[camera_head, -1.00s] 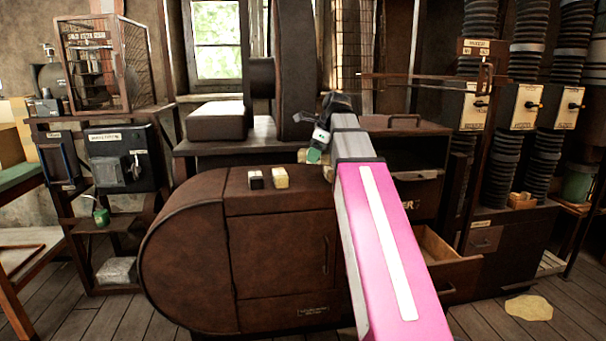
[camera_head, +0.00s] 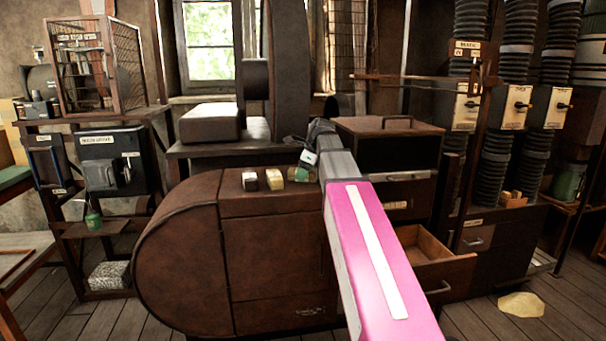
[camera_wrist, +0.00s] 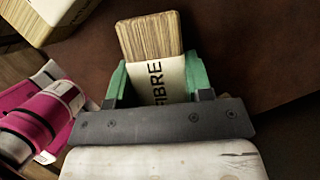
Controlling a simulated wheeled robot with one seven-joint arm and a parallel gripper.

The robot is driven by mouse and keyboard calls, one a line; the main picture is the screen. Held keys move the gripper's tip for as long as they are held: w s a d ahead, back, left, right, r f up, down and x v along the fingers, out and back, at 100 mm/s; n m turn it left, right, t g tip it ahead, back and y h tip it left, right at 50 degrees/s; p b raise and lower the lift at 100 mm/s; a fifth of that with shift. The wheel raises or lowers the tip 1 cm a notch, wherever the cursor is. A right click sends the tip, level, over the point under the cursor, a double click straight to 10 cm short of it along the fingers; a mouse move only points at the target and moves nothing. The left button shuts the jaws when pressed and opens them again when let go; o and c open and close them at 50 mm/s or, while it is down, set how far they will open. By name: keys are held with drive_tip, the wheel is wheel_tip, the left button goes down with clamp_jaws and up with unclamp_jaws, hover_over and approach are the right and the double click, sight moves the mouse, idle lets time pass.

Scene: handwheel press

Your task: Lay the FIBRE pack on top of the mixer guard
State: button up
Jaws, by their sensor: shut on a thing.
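The FIBRE pack (camera_wrist: 158,70) is a straw-coloured block with a cream label lettered FIBRE. My gripper (camera_wrist: 157,90) has its green fingers shut on the pack's sides in the wrist view. In the head view my gripper (camera_head: 306,162) is over the right part of the top of a large brown rounded housing (camera_head: 270,207), which looks like the mixer guard; its front label is unreadable. The pack shows small there (camera_head: 298,174), close to that top. I cannot tell whether it touches.
A dark block with a pale end (camera_head: 249,181) and a yellowish block (camera_head: 274,179) stand on the housing, left of my gripper. An open drawer (camera_head: 440,262) juts out at right. A brown lidded box (camera_head: 390,145) stands behind my arm.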

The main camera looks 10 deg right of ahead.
drive_tip(key=shift+f, duration=0.3)
drive_tip(key=o, duration=0.9)
drive_tip(key=shift+f, duration=0.1)
drive_tip(key=shift+o, duration=0.2)
drive_tip(key=shift+s+f, duration=0.1)
drive_tip(key=shift+s, duration=0.1)
drive_tip(key=shift+s+f, duration=0.1)
drive_tip(key=shift+s, duration=0.1)
drive_tip(key=shift+c, duration=0.4)
drive_tip(key=shift+r, duration=0.25)
drive_tip(key=shift+o, duration=0.4)
drive_tip(key=v, duration=0.8)
drive_tip(key=w+v, duration=0.1)
drive_tip(key=v, duration=0.3)
drive_tip(key=shift+s+r, duration=0.1)
drive_tip(key=shift+r, duration=0.25)
